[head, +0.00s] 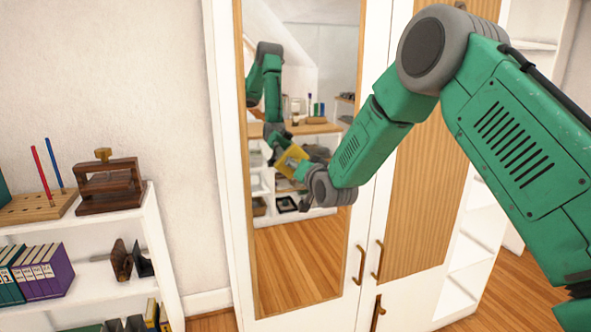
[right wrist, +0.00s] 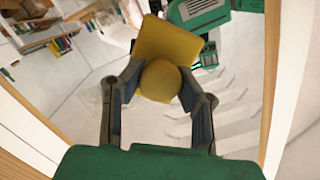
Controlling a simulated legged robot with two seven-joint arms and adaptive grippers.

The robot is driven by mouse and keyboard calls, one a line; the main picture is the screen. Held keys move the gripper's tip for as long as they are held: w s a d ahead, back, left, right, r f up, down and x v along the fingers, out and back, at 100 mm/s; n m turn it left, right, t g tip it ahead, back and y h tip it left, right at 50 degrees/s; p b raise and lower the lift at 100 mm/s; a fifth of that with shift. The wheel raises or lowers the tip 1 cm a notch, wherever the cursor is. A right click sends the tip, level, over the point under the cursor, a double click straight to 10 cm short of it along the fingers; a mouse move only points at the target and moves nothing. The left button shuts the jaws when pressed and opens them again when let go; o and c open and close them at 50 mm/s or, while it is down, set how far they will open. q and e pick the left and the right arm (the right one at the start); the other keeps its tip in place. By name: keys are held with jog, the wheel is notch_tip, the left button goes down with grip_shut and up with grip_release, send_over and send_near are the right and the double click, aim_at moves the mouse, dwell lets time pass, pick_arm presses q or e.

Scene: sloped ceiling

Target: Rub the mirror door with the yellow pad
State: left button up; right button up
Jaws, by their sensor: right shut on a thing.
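The mirror door (head: 300,270) is a tall mirror in a wood and white frame on a white wardrobe. The right arm comes in from the right across it, and its gripper (head: 308,171) is in front of the mirror's middle. In the right wrist view this gripper (right wrist: 161,82) is shut on the round knob of the yellow pad (right wrist: 168,42). The pad (head: 290,160) is tilted at the glass in the head view; I cannot tell whether it touches. The mirror also reflects the green arm. The left gripper is not in view.
A white shelf (head: 95,275) stands at the left with binders (head: 40,272), a wooden press (head: 108,188) and a peg block (head: 38,207). The wardrobe has brass handles (head: 361,265) beside the mirror. Open white shelves (head: 468,262) are at the right.

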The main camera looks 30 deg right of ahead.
jog(key=shift+s+d+f, duration=0.1)
jog(key=shift+s+d, duration=0.35)
jog(key=shift+d, duration=1.45)
jog(key=shift+s+d+r, duration=0.1)
jog(key=shift+s+d, duration=0.35)
jog(key=shift+d, duration=1.4)
jog(key=shift+s+d+f, duration=0.1)
jog(key=shift+s+d, duration=0.35)
jog(key=shift+d, duration=1.45)
jog(key=shift+s+a, duration=0.15)
jog(key=shift+s, duration=0.45)
jog(key=shift+f+p+v, duration=0.1)
jog(key=shift+p+v, duration=0.35)
jog(key=shift+v, duration=0.75)
jog(key=shift+f+p+v, duration=0.15)
jog(key=shift+p+v, duration=0.25)
jog(key=shift+v, duration=0.75)
jog(key=shift+a, duration=0.2)
